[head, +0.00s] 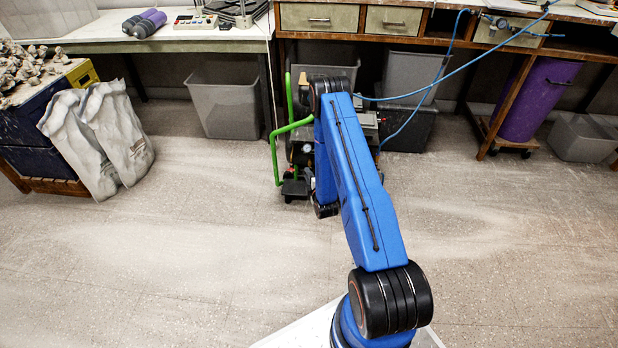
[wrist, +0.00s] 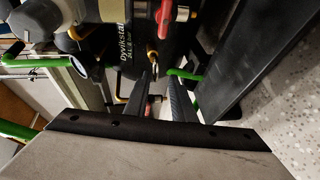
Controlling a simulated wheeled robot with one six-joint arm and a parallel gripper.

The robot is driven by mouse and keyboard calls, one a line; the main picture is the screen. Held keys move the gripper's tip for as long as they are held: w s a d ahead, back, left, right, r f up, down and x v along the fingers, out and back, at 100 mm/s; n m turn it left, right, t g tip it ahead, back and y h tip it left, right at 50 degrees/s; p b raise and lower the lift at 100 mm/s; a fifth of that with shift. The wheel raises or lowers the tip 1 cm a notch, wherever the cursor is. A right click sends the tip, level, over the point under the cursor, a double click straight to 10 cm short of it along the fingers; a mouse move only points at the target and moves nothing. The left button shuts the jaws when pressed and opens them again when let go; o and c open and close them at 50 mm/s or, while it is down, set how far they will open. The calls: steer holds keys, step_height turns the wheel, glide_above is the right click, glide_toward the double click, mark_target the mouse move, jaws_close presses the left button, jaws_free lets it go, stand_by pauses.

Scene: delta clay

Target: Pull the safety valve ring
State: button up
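A small brass safety valve with its ring (wrist: 153,58) shows in the wrist view on the dark compressor tank (wrist: 131,65), which carries white and yellow lettering. My gripper (wrist: 162,80) points at it. Its two dark fingers are apart, with a gap between them, and the ring appears just beyond the fingertips. I cannot tell whether the fingers touch it. In the head view the compressor with its green tube handle (head: 276,155) stands on the floor under the bench, largely hidden behind my blue arm. My gripper and the ring are hidden there.
A red lever (wrist: 165,17) is close above the ring, and a round gauge (wrist: 79,66) is to the left. A blue hose (head: 420,92) runs from the compressor area up to the bench. A grey bin (head: 225,105) stands left. The floor in front (head: 170,240) is clear.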

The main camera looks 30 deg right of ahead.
steer(key=v, duration=1.7)
steer(key=shift+s, duration=0.2)
steer(key=w+a+r+m+g+y, duration=0.1)
steer(key=w+r, duration=0.3)
steer(key=r, duration=0.3)
steer(key=w+a+r+m+g, duration=0.15)
steer(key=w+r, duration=0.25)
steer(key=r, duration=0.4)
steer(key=s+a+r+m+g, duration=0.1)
steer(key=s+a+r+m, duration=0.1)
steer(key=r, duration=0.7)
steer(key=s+a+r+m+g, duration=0.2)
steer(key=a+r, duration=0.1)
steer(key=r, duration=0.5)
steer(key=s+a+r+m+g+y, duration=0.1)
steer(key=s+a+r+m+g, duration=0.35)
steer(key=s+r, duration=1.05)
steer(key=s+a+r+m, duration=0.2)
steer(key=s+a, duration=0.1)
steer(key=s, duration=0.8)
steer(key=s+a+r+m+y, duration=0.1)
steer(key=s+a+r+m, duration=0.1)
steer(key=s, duration=1)
steer(key=shift+s+a+r+g, duration=0.2)
steer(key=shift+a+r+g, duration=0.2)
